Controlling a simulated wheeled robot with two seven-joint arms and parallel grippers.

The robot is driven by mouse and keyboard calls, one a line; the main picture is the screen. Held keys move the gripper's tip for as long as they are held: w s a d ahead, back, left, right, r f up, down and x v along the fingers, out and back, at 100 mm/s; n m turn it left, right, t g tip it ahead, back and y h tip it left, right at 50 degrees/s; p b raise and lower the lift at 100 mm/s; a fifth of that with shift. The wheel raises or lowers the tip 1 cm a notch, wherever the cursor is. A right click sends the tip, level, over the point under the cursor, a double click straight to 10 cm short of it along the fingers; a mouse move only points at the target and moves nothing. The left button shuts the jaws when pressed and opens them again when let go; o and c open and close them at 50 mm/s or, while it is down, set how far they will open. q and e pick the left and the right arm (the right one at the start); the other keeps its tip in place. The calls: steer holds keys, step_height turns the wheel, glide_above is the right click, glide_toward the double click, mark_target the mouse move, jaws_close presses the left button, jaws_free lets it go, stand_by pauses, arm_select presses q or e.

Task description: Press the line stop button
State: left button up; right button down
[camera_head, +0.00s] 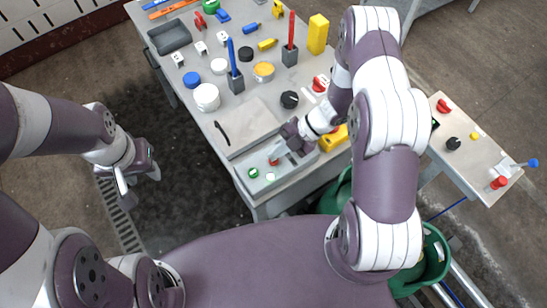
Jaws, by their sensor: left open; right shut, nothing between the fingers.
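A light grey control box (289,169) sits at the near edge of the table. It carries a green button (253,173), a bright green-white spot (270,177) and a small red part (273,161), which may be the stop button. My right gripper (276,153) is shut and empty, with its tips right at the red part and partly hiding it. I cannot tell whether they touch it. My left gripper (135,188) is open and empty, over the floor left of the table.
The table (220,172) holds a white cylinder (206,97), a black knob (289,99), a yellow block (318,34) and several small parts. A side table (465,165) with red and black knobs stands at the right. Green bins (435,255) stand below.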

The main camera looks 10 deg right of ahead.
mark_target(277, 159)
stand_by(0.8)
steer(key=shift+f, duration=0.45)
steer(key=shift+f+b, duration=0.45)
steer(key=shift+b, duration=0.1)
stand_by(0.4)
steer(key=shift+r+p, duration=0.85)
steer(key=shift+r, duration=0.05)
step_height(277, 159, up, 5)
steer(key=p, duration=0.4)
steer(key=shift+r+p, duration=0.1)
steer(key=shift+p, duration=0.25)
